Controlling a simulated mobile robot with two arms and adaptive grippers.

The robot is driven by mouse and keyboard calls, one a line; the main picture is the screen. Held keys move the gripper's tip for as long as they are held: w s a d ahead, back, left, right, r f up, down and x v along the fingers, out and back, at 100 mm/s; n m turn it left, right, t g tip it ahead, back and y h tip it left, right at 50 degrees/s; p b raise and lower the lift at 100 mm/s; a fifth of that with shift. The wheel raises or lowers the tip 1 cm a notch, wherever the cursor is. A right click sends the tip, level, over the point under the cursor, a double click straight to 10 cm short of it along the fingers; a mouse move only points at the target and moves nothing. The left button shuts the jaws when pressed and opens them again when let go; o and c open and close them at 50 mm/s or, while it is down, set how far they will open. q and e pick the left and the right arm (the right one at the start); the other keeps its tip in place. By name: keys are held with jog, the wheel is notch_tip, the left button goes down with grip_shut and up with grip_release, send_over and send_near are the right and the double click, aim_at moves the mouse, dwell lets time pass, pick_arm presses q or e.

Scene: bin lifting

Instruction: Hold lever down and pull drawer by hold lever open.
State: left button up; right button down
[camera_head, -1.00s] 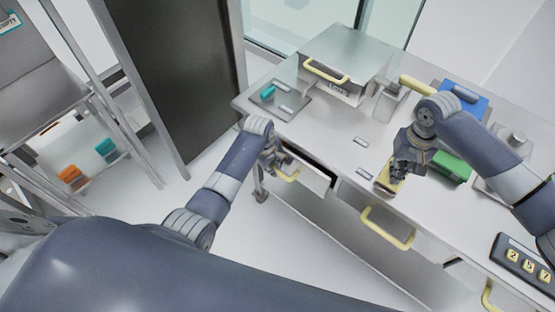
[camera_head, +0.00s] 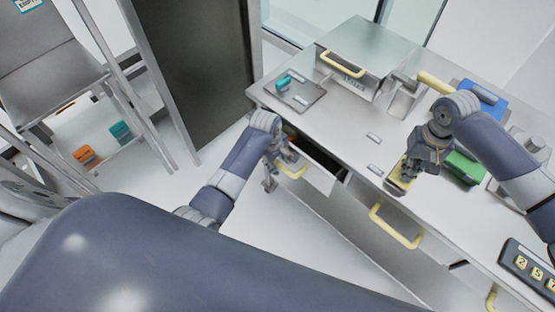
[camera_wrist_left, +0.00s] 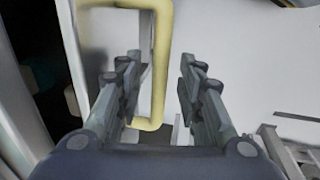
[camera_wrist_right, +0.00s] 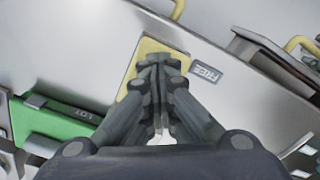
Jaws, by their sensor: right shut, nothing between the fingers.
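The drawer (camera_head: 318,176) below the front left of the bench stands partly open, its dark interior showing. My left gripper (camera_head: 287,162) is at its yellow handle (camera_head: 292,172). In the left wrist view, the handle's long bar (camera_wrist_left: 159,60) lies between the fingers of my left gripper (camera_wrist_left: 158,75), which stand apart with a gap on the right side. My right gripper (camera_head: 405,172) is shut and empty, its tips down at the yellow lever (camera_head: 397,186) near the bench's front edge. The right wrist view shows the shut tips (camera_wrist_right: 160,62) over the yellow lever plate (camera_wrist_right: 148,47), beside a "FREE" label (camera_wrist_right: 206,73); contact is hidden.
Another drawer handle (camera_head: 396,226) sticks out to the right of the open drawer. A lidded steel box (camera_head: 365,52), a green block (camera_head: 464,167) and a blue block (camera_head: 482,97) stand on the bench. A number panel (camera_head: 530,268) is at the right. Floor left of the drawer is clear.

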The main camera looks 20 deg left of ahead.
pick_arm(q)
notch_tip(320, 180, up, 12)
jog(key=s+a, duration=0.1)
jog(key=s, duration=0.1)
dwell(0.4)
jog(key=shift+s, duration=0.1)
